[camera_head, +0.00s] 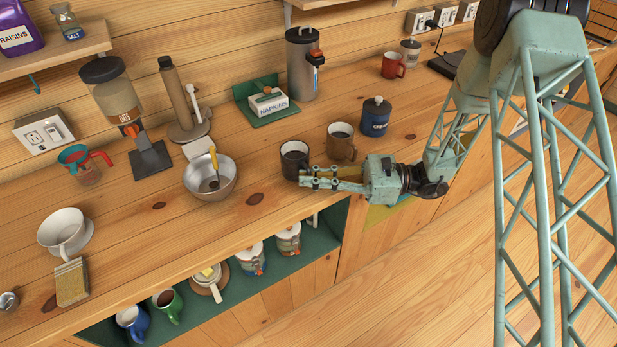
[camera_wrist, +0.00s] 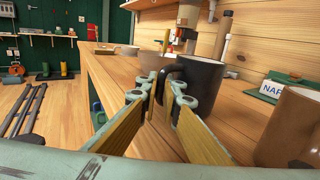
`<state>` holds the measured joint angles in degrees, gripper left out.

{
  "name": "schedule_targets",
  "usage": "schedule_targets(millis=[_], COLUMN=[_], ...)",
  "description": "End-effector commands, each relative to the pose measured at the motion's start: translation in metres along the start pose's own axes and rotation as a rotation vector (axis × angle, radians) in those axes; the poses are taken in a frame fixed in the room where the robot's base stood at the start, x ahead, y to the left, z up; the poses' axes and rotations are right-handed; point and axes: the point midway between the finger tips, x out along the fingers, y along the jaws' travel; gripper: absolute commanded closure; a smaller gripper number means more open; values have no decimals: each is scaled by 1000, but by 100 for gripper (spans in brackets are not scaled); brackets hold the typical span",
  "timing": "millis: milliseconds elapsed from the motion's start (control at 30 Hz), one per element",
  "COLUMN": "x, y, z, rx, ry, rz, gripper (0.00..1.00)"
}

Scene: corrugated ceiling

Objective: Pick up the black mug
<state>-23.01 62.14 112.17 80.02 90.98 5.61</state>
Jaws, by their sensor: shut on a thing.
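The black mug (camera_head: 294,158) stands upright on the wooden counter in the head view. It also shows in the wrist view (camera_wrist: 203,84), with its handle toward my gripper. My gripper (camera_head: 303,180) reaches in from the right, just in front of the mug. In the wrist view the fingertips (camera_wrist: 163,88) are close together on the mug's handle. The jaws are shut on the handle. The lower handle is partly hidden by the fingertips. I see no clear gap between mug and counter.
A brown mug (camera_head: 341,142) stands close to the right of the black mug, with a blue canister (camera_head: 375,117) beyond it. A metal bowl (camera_head: 210,178) is to the left. A green napkin holder (camera_head: 245,112) stands behind. The counter's front edge is close, above a shelf of mugs.

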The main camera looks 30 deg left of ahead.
Motion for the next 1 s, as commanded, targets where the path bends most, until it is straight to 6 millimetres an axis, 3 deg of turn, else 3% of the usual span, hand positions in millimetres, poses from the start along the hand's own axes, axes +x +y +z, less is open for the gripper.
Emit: schedule_targets(millis=[700, 1000], x=[0, -10], y=[0, 21], z=[34, 35], rx=[-2, 0], ry=[-1, -1], rz=[0, 0], gripper=[100, 100])
